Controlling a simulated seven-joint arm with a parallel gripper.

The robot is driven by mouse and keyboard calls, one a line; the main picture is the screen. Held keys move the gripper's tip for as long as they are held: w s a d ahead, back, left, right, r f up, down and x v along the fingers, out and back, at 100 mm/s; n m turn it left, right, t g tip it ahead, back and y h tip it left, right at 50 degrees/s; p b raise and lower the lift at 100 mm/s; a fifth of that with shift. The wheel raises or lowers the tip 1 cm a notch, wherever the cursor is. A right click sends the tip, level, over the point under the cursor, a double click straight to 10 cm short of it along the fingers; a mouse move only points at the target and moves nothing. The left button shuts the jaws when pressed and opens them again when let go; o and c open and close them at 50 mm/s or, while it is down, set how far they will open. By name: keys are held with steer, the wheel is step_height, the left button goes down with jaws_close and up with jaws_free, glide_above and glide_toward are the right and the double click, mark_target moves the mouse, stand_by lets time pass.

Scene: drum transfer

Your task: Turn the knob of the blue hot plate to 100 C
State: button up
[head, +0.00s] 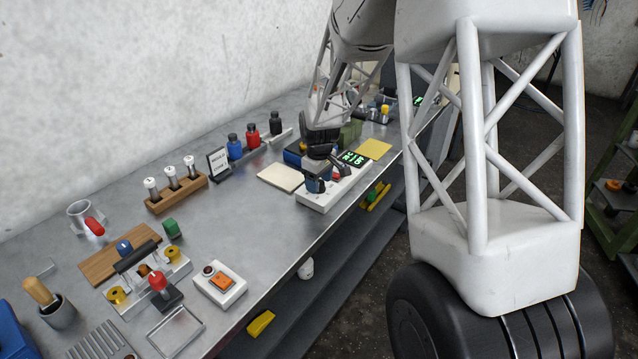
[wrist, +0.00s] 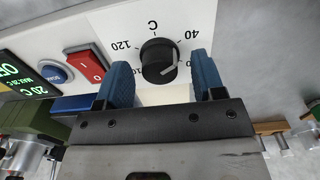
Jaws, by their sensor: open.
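The hot plate has a white control panel (head: 318,203), which fills much of the wrist view (wrist: 110,20). Its black round knob (wrist: 158,60) shows there between my fingers, with a pale mark toward the lower right. Numbers 40 and 120 and a C are printed around it; other numbers are partly hidden. My gripper (wrist: 160,64) is open, with one blue finger on each side of the knob; contact cannot be told. In the head view my gripper (head: 323,180) is over the panel and hides the knob. A green-lit display (head: 353,158) is beside it.
A red switch (wrist: 86,65) and a blue button (wrist: 53,73) sit left of the knob in the wrist view. A cream pad (head: 281,177) and yellow pad (head: 375,149) flank the hot plate. Dark, red and blue bottles (head: 253,137) stand behind left.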

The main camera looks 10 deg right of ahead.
steer(key=shift+f, duration=0.5)
steer(key=shift+c, duration=0.3)
steer(key=c, duration=0.9)
steer(key=shift+o, duration=0.2)
